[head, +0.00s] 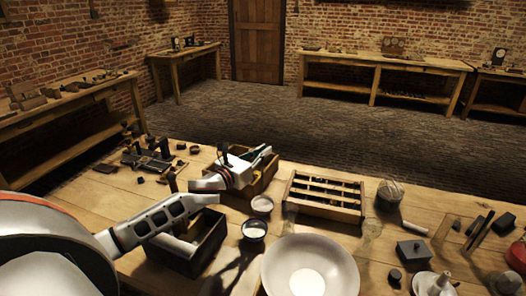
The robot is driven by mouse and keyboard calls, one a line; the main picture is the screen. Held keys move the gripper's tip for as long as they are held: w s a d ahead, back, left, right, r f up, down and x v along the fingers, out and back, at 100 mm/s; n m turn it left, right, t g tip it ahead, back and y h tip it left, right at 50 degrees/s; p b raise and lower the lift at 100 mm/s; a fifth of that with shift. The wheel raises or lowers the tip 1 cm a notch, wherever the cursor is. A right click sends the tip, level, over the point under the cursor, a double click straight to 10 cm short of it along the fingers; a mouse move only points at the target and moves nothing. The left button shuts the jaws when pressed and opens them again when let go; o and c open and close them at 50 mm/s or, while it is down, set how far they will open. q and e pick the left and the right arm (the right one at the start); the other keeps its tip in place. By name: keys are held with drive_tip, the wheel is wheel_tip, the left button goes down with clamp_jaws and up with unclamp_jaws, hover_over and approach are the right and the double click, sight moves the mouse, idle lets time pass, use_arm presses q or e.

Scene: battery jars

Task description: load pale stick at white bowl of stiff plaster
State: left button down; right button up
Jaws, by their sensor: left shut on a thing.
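My right gripper is not in view.
Two small cups with pale contents (262,205) (254,230) stand between the dark box (214,246) and the bowl. Behind are a slotted wooden tray (325,211) and a wooden box (267,178). Glass jars flank the bowl. A grey lidded box (413,253) and dark blocks crowd the right.

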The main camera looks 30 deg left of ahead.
use_arm(q)
wheel_tip(320, 180, down, 2)
drive_tip(key=shift+d+f, duration=0.1)
drive_tip(key=shift+f, duration=0.95)
drive_tip(key=shift+f+b, duration=0.8)
drive_tip(key=shift+f, duration=0.05)
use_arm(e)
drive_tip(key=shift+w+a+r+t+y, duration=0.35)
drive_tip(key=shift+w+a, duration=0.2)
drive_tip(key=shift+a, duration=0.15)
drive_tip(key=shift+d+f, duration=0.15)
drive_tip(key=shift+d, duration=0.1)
use_arm(q)
drive_tip(key=shift+f+b, duration=0.45)
drive_tip(key=shift+f, duration=0.15)
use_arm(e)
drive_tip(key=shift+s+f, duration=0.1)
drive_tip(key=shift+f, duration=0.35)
use_arm(q)
drive_tip(key=shift+r, duration=0.15)
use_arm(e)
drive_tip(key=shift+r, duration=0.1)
